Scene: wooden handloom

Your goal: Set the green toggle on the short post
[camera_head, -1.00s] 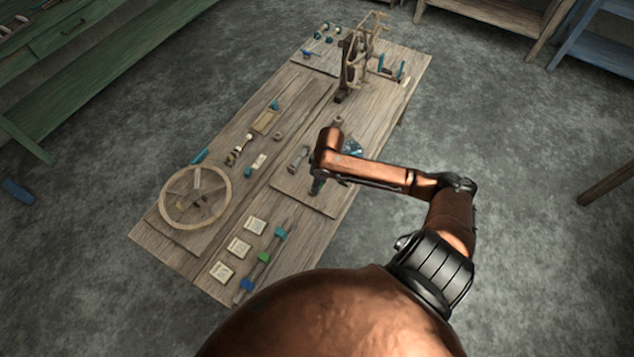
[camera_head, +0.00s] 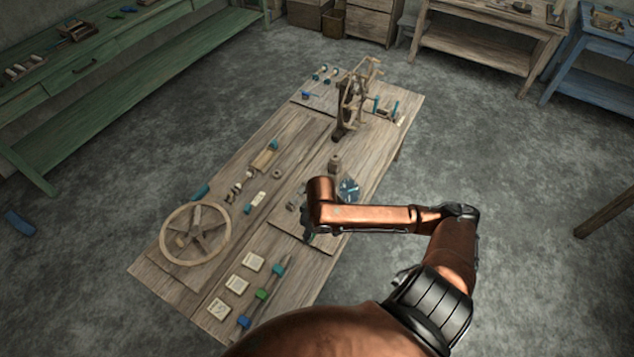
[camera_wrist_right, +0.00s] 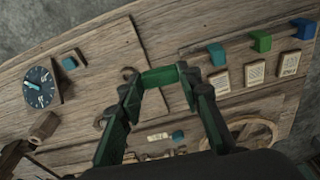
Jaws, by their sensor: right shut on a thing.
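My right gripper (camera_wrist_right: 160,82) is shut on a green piece that looks like the green toggle (camera_wrist_right: 160,77), held crosswise between the fingertips in the right wrist view. In the head view my right gripper (camera_head: 308,237) points down over the near part of a thin board (camera_head: 295,229) on the table; my arm hides the piece there. A small round wooden part (camera_wrist_right: 128,73) lies just beside one fingertip in the wrist view. I cannot tell which part is the short post, or how high the toggle is above the board. My left gripper is not in view.
A blue-faced dial (camera_head: 348,190) and a wooden block (camera_head: 334,164) stand beyond my gripper. A spoked wheel (camera_head: 195,233) is at left. A rail with blue, green (camera_head: 262,294) and teal blocks and several cards (camera_head: 237,284) are nearer. A wooden frame (camera_head: 355,97) stands at the far end.

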